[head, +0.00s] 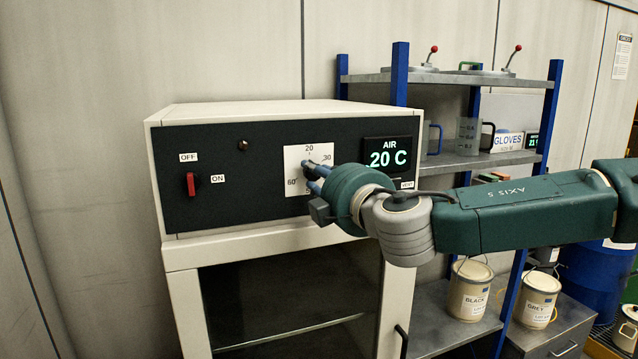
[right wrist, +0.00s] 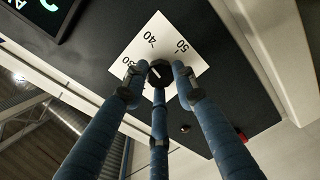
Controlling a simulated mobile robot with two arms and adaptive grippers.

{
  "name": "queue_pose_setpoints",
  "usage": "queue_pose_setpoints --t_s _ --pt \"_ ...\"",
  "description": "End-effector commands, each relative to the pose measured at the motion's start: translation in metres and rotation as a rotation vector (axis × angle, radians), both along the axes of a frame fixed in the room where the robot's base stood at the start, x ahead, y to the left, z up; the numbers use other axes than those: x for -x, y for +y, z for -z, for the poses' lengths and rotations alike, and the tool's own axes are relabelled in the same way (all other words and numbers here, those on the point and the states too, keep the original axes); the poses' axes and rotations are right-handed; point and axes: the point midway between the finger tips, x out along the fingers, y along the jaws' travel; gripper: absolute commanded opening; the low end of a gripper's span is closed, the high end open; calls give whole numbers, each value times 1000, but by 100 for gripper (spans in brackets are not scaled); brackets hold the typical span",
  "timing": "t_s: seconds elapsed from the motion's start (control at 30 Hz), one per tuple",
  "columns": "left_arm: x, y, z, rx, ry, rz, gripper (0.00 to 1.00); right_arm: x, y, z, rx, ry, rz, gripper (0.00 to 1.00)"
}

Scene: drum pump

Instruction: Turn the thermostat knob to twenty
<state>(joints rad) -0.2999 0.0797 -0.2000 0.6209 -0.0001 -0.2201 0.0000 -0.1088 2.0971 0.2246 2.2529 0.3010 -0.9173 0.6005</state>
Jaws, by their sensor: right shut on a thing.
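The thermostat knob (right wrist: 160,72) is small and black with a pale mark on its face; it sits at the centre of a white dial plate (right wrist: 150,42). My right gripper (head: 309,170) reaches in from the right and hides the knob there. In the right wrist view its three blue fingers (right wrist: 158,88) are closed around the knob. I cannot tell which number the mark meets. My left gripper is not in view.
A display (head: 390,154) beside the dial reads AIR 20 C. A red switch (head: 191,184) sits between OFF and ON labels, left of the dial. The cabinet (head: 260,112) has a glass door below. A shelf rack (head: 450,165) with jugs and paint cans stands right, behind my arm.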

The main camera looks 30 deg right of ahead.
Motion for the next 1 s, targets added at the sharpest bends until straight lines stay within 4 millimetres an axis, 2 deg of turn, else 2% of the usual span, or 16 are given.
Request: queue_pose_setpoints --t_s 0.3,1.0 --pt "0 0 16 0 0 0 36 0 2 0 299 68 -2 1" --pt "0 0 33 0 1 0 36 0 2 3 945 228 -3 1"
